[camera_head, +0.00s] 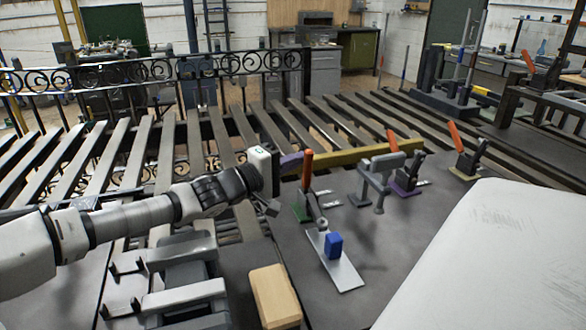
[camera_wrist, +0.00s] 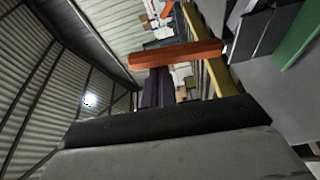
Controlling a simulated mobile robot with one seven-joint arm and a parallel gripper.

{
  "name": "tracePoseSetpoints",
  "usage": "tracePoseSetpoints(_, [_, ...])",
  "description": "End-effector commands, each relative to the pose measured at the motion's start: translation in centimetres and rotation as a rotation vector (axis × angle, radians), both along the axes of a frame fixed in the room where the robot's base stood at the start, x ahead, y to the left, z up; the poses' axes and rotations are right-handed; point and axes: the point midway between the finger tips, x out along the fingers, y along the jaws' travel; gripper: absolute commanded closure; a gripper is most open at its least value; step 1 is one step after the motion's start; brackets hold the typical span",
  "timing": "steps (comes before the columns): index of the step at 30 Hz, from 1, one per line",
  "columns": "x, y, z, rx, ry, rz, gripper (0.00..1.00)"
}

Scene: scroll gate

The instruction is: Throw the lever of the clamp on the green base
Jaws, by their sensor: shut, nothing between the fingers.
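The clamp on the green base (camera_head: 299,212) stands on the grey table, near the middle of the head view. Its orange-red lever (camera_head: 307,170) points nearly straight up. In the wrist view the orange lever (camera_wrist: 175,54) lies across the upper middle, and part of the green base (camera_wrist: 298,38) shows at the upper right. My gripper (camera_head: 274,178) is shut and empty, just left of the lever. I cannot tell whether it touches the lever. Its dark front edge (camera_wrist: 170,121) fills the lower wrist view.
A yellow bar (camera_head: 355,157) runs just behind the lever. A clamp on a purple base (camera_head: 405,188) and another orange-levered clamp (camera_head: 468,158) stand right. A blue block (camera_head: 333,245) sits on a metal plate (camera_head: 345,275) in front. A wooden block (camera_head: 274,296) lies nearer.

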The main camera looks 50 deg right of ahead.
Motion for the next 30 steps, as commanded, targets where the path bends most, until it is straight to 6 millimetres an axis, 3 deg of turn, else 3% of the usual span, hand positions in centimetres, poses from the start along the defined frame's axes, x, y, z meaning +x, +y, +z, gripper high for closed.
tracePoseSetpoints(11, [-0.5, -0.1, 0.2, -0.001, 0.001, -0.01, 1.0])
tracePoseSetpoints(16, [-0.4, 0.0, 1.3, -0.001, -0.003, -0.007, 1.0])
tracePoseSetpoints(20, [-0.3, 0.0, 3.5, 0.0, -0.005, -0.005, 1.0])
tracePoseSetpoints(30, [-0.3, 0.0, 11.8, 0.0, -0.006, -0.005, 1.0])
